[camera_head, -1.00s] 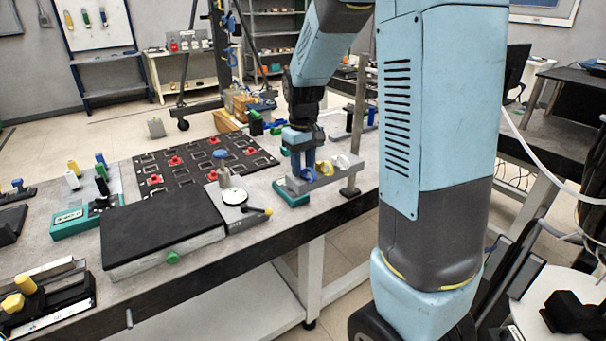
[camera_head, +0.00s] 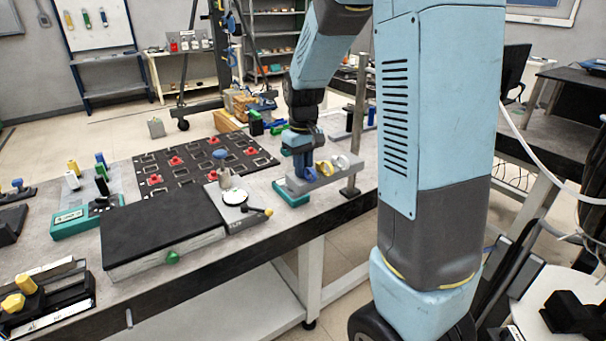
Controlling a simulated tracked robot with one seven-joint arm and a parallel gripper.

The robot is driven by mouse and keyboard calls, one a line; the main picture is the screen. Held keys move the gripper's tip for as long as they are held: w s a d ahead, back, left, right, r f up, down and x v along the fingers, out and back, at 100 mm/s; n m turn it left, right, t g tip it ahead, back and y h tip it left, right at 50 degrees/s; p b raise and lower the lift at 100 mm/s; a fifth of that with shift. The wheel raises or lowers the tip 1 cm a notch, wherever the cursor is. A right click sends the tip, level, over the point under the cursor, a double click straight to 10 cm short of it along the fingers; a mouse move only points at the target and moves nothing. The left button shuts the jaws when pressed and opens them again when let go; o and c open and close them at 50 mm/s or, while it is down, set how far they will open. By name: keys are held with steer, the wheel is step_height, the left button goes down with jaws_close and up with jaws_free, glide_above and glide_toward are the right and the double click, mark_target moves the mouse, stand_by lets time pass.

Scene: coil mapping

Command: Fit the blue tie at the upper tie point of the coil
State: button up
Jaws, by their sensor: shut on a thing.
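My gripper (camera_head: 302,168) points down at the left end of a small grey rack (camera_head: 322,180) near the right end of the workbench. Its fingers are closed together on the blue tie (camera_head: 309,173), which shows only as a little blue at the fingertips, low at the rack. A yellow tie (camera_head: 325,168) and a white tie (camera_head: 342,162) sit in the same rack to the right. I cannot pick out the coil or its upper tie point with certainty in this view.
A grey post (camera_head: 357,130) stands just right of the rack. A black board with red pieces (camera_head: 205,158), a black-topped box (camera_head: 160,225) and a grey fixture with a round white dial (camera_head: 234,197) lie to the left. My arm blocks the right middle.

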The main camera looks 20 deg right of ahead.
jaws_close()
steer(key=shift+r, duration=1.05)
steer(key=shift+r, duration=1.65)
steer(key=shift+d, duration=0.1)
